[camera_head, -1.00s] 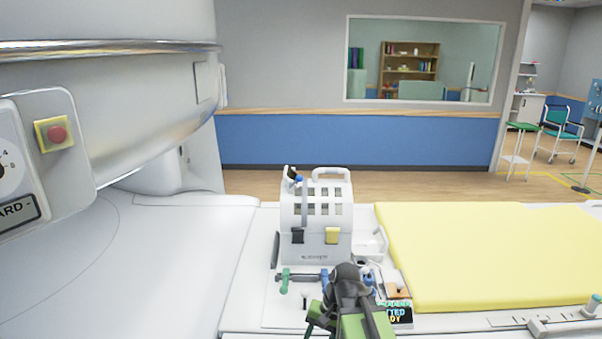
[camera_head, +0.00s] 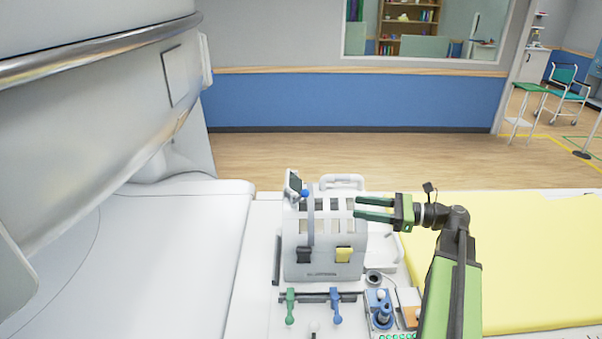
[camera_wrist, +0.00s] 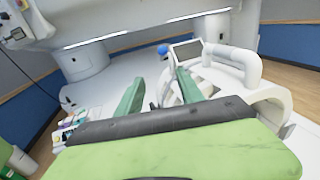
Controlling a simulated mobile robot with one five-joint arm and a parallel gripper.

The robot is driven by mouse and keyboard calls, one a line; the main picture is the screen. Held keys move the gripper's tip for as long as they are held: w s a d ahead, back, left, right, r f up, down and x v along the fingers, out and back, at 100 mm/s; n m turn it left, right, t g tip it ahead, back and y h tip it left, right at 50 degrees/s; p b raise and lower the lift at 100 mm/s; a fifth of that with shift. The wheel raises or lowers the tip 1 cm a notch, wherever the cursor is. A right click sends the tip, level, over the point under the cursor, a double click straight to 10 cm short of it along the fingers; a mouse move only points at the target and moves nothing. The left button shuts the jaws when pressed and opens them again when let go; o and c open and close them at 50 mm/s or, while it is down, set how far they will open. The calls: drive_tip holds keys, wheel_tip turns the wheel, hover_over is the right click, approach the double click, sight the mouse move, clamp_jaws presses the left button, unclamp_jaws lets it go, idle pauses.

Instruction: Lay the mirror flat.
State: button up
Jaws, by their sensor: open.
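The mirror (camera_head: 293,183) is a small framed plate at the top left of the white head coil (camera_head: 325,255). It stands tilted up, with a blue ball knob (camera_head: 304,194) beside it on a grey stem. In the wrist view the mirror (camera_wrist: 187,52) shows a dark face, just beyond my right finger, with the blue knob (camera_wrist: 163,49) to its left. My gripper (camera_head: 356,208) is open and empty, to the right of the mirror near the coil's upper right side. In the wrist view my gripper (camera_wrist: 158,82) has its fingers apart, pointing toward the knob.
A white handle (camera_head: 342,182) arches behind the coil top. Green (camera_head: 290,305) and blue (camera_head: 336,305) levers and a control box (camera_head: 380,310) sit in front of the coil. A yellow mat (camera_head: 530,250) lies to the right. The large white scanner (camera_head: 90,80) overhangs at left.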

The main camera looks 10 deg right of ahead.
sight(305, 193)
drive_tip(key=x, duration=0.5)
drive_tip(key=r+x, duration=0.1)
drive_tip(key=x, duration=0.5)
drive_tip(key=w+x, duration=0.1)
drive_tip(key=x, duration=0.4)
drive_tip(key=shift+w+a+r, duration=0.1)
drive_tip(key=shift+a+r, duration=0.1)
drive_tip(key=shift+r, duration=0.05)
drive_tip(key=shift+c, duration=0.3)
